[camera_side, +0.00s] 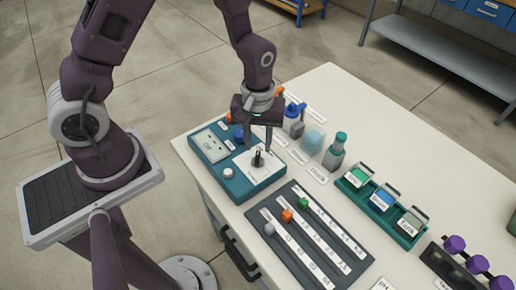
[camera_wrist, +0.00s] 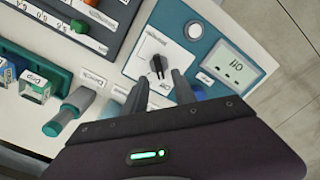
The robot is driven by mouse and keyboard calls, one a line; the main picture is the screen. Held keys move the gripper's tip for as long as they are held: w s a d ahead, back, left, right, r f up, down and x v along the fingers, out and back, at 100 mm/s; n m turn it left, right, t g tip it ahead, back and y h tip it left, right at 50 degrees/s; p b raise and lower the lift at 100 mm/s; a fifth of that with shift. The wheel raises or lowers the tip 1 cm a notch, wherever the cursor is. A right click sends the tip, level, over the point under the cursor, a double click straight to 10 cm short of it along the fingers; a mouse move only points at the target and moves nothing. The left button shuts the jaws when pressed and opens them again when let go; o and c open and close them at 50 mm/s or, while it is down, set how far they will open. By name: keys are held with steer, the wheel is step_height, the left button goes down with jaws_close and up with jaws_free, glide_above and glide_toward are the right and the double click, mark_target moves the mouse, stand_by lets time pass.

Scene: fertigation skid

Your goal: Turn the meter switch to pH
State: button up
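The meter (camera_side: 241,185) is a teal box on the table, with a lit display (camera_side: 210,144) and a white round button (camera_side: 228,173). Its switch (camera_side: 258,159) is a dark pointer knob on a white plate; it also shows in the wrist view (camera_wrist: 158,65). My gripper (camera_side: 259,148) points down just above the switch. In the wrist view its two fingers (camera_wrist: 160,80) are apart with nothing between them, near the knob; I cannot tell whether they touch it.
A dark slider panel (camera_side: 310,240) with coloured sliders lies in front of the meter. A green rack (camera_side: 380,205) of labelled holders and purple-knobbed valves (camera_side: 476,264) are farther right.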

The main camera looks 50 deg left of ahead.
mark_target(258, 154)
step_height(258, 154, down, 3)
steer(key=shift+f, duration=0.15)
jaws_close()
stand_by(0.4)
steer(key=m, duration=0.6)
steer(key=shift+w+d, duration=0.1)
steer(key=shift+d, duration=0.1)
steer(key=m, duration=0.5)
steer(key=shift+d+m, duration=0.2)
steer(key=shift+m, duration=0.1)
jaws_free()
